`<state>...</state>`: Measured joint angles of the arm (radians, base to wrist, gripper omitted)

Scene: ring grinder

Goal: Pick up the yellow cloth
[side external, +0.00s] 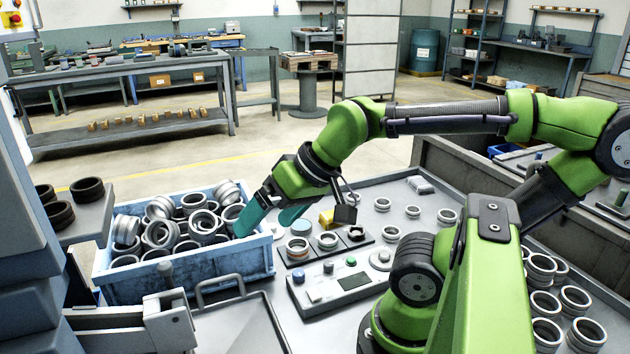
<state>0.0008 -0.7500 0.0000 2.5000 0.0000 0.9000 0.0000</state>
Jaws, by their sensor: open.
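A small yellow piece (326,219), which looks like the yellow cloth, lies on the metal worktable (395,190) near the ring fixtures. A dark block beside my wrist covers part of it, so its full shape is hidden. My gripper (266,225) has two teal fingers, spread apart with nothing seen between them. It points down and to the left, next to the right end of the blue crate. The yellow piece is to the right of the fingers and apart from them in the picture.
The blue crate (190,280) is heaped with metal rings. Ring fixtures (298,248) and a control panel (340,285) stand in front of the yellow piece. Loose rings lie at the right. A metal tray (235,325) is at the front, and a dark shelf with rings (85,215) at left.

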